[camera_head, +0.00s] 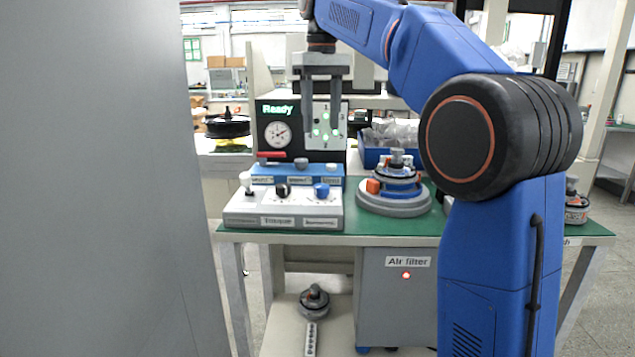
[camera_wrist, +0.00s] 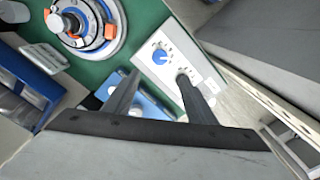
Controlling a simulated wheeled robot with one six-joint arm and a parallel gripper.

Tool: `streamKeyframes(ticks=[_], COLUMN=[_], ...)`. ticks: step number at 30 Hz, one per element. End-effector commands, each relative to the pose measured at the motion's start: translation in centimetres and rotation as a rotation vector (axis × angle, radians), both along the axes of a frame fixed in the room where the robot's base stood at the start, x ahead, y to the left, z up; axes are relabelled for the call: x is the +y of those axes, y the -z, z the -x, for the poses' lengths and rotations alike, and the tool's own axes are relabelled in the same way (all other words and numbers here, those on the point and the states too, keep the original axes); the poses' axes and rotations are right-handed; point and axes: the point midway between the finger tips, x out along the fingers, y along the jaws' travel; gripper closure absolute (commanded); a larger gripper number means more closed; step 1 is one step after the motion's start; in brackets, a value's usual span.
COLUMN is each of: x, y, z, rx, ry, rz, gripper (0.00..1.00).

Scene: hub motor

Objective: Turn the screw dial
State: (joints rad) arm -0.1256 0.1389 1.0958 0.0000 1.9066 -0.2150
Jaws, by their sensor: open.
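A white control box (camera_head: 240,216) stands at the front left of the green bench, with a white-topped lever (camera_head: 246,183), a black knob (camera_head: 283,190) and a blue knob (camera_head: 321,190) on its sloped top. One front label reads "Torque"; the other is too small to read, so I cannot tell for sure which knob is the screw dial. My gripper (camera_head: 322,138) is open and empty, pointing down above the bench. In the wrist view the blue knob (camera_wrist: 160,56) shows just beyond and between my fingertips (camera_wrist: 158,76). The right finger covers part of the box there.
Behind the box are a blue button panel (camera_head: 265,172) and a black display (camera_head: 268,135) reading "Ready". A round motor fixture (camera_head: 394,203) with orange blocks stands right of the box, before a blue bin (camera_head: 370,156). A grey wall (camera_head: 95,180) fills the left.

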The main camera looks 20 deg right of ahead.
Motion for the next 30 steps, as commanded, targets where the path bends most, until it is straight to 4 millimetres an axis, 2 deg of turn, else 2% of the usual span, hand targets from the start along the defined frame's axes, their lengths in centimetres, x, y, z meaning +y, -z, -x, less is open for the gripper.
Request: streamKeyframes(ticks=[21,30], x=[0.0,0.0], y=[12.3,15.7], z=[0.1,0.1], rx=[0.003,0.001], ry=[0.0,0.0], rz=[0.0,0.0], gripper=[0.49,0.49])
